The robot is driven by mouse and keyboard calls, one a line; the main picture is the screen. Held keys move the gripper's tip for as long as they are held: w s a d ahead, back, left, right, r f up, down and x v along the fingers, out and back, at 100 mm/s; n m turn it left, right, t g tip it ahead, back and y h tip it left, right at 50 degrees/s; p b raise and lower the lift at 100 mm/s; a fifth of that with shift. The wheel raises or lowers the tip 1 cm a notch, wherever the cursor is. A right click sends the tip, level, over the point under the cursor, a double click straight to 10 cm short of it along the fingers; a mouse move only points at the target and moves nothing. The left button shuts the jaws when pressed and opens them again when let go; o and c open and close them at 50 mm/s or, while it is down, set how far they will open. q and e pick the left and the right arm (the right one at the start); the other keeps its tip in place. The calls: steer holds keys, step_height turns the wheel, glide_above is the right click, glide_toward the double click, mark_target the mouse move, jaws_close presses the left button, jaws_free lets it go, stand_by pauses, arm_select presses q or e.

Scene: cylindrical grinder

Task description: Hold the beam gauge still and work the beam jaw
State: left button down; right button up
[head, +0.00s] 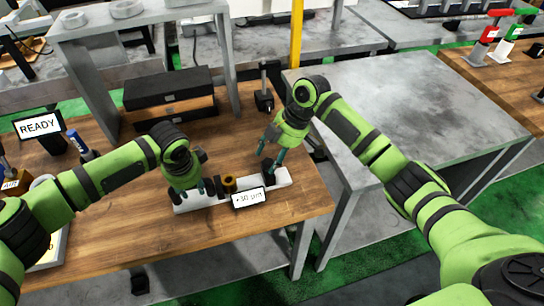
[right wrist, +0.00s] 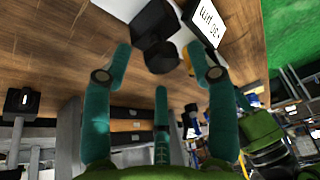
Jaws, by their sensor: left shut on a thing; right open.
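The beam gauge (head: 210,203) is a white bar near the front right of the wooden bench. It carries a brass-coloured round part (head: 229,184) and a display (head: 249,198) reading about +30 µm. My left gripper (head: 191,193) is shut on the gauge's left end; the fingers hide the contact. The black beam jaw (head: 267,167) stands at the bar's right end. My right gripper (head: 272,160) is open at it. In the right wrist view, the black jaw (right wrist: 154,40) lies between the spread teal fingertips; I cannot tell whether they touch it.
A READY sign (head: 38,125) and a blue-topped item (head: 79,145) stand at the bench's left. Dark stacked boxes (head: 170,95) and a small black stand (head: 264,97) are behind the gauge. A grey table (head: 410,100) lies to the right, with a gap between.

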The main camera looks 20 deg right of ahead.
arm_select(q)
steer(key=shift+a+f, duration=0.1)
steer(key=shift+a, duration=0.15)
arm_select(e)
steer(key=v, duration=1.1)
steer(key=shift+s+r, duration=0.1)
arm_select(q)
steer(key=c, duration=1.1)
jaws_free()
steer(key=o, duration=0.4)
steer(key=shift+c, duration=0.2)
steer(key=shift+w, duration=0.1)
arm_select(e)
steer(key=shift+a, duration=0.1)
arm_select(q)
steer(key=shift+d+r, duration=0.15)
steer(key=shift+r, duration=0.4)
step_height(320, 180, up, 11)
steer(key=s, duration=0.2)
steer(key=shift+s+f, duration=0.15)
